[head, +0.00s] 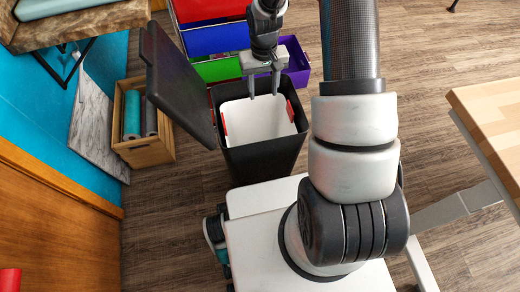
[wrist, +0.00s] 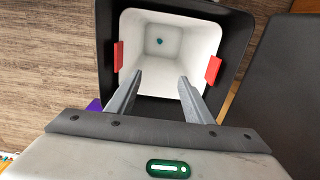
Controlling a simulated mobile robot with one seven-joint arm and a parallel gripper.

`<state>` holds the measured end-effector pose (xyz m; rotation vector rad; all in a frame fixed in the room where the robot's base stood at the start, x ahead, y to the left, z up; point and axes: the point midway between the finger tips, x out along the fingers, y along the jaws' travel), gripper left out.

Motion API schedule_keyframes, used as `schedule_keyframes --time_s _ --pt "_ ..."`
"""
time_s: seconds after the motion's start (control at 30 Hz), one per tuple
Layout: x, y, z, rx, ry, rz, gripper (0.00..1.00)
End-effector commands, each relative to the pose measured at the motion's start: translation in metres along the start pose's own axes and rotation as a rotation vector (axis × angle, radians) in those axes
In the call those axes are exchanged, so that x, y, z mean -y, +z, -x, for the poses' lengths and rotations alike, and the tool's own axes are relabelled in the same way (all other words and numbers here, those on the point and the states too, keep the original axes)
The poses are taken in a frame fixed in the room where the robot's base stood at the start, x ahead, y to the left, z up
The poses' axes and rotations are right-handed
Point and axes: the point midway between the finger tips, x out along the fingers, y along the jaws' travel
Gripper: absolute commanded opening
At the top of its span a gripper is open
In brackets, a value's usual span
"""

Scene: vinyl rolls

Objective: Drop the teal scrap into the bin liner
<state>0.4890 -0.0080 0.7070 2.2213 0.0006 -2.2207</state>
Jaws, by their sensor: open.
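The bin is black with a white liner (head: 262,118) inside, held by red clips, and its dark lid (head: 180,82) stands open at the left. My gripper (head: 263,92) is open and empty above the bin's mouth. In the wrist view the gripper's fingers (wrist: 160,98) are spread over the liner (wrist: 190,42). A small teal spot, which looks like the teal scrap (wrist: 159,41), lies on the liner's floor, well below and apart from the fingers. In the head view the scrap does not show.
A wooden crate (head: 144,153) with a teal roll (head: 131,115) and a dark roll stands left of the bin. Red, blue, green and purple bins (head: 297,60) are behind it. A light wooden table (head: 490,110) is at the right.

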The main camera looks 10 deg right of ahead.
Motion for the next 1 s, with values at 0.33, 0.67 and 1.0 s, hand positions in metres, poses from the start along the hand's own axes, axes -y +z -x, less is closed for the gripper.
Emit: schedule_keyframes --time_s 0.33,0.67,1.0 --pt "0.0 -0.001 0.091 -0.004 0.0 -0.002 0.47" --pt "0.0 -0.001 0.136 -0.001 0.0 -0.001 0.47" --pt "0.0 0.0 0.139 0.0 0.0 -0.001 0.47"
